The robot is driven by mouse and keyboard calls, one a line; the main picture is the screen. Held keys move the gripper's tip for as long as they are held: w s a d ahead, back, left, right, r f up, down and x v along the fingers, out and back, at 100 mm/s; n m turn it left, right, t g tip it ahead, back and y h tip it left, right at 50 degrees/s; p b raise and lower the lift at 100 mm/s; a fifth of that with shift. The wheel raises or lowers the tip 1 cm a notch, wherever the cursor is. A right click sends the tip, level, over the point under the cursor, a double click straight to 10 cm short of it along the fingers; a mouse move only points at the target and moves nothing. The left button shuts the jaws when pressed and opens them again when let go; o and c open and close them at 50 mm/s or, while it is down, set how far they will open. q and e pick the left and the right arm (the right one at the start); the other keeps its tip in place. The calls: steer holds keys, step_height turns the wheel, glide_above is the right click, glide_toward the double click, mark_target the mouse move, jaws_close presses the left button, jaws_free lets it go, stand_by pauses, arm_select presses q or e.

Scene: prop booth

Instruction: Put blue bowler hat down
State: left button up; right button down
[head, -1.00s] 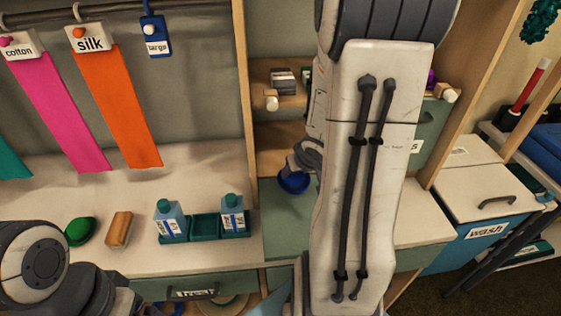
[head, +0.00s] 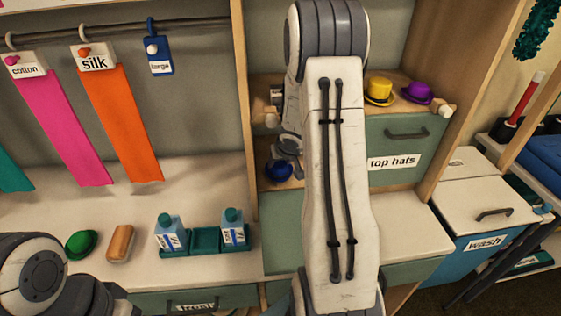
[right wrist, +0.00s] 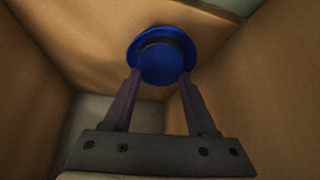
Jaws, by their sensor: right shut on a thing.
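The blue bowler hat (head: 279,171) is in the open wooden compartment left of the drawer marked "top hats". My right gripper (right wrist: 161,78) is shut on it, with one finger on each side of the hat (right wrist: 162,62). The crown is toward the fingers and the brim is beyond. I cannot tell whether the brim touches the compartment's floor. In the head view my right arm hides much of the compartment and most of the gripper. My left arm shows at the lower left, but its gripper is not visible.
Wooden walls stand close on both sides of the hat. A yellow hat (head: 379,92) and a purple hat (head: 417,92) sit on the shelf above.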

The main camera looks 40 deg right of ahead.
arm_select(q)
steer(key=shift+f, duration=0.45)
arm_select(e)
steer(key=shift+f, duration=0.45)
steer(key=shift+c, duration=0.6)
jaws_free()
steer(key=shift+a, duration=0.1)
arm_select(q)
step_height(320, 180, up, 7)
steer(key=p, duration=0.7)
arm_select(e)
steer(key=v, duration=1.2)
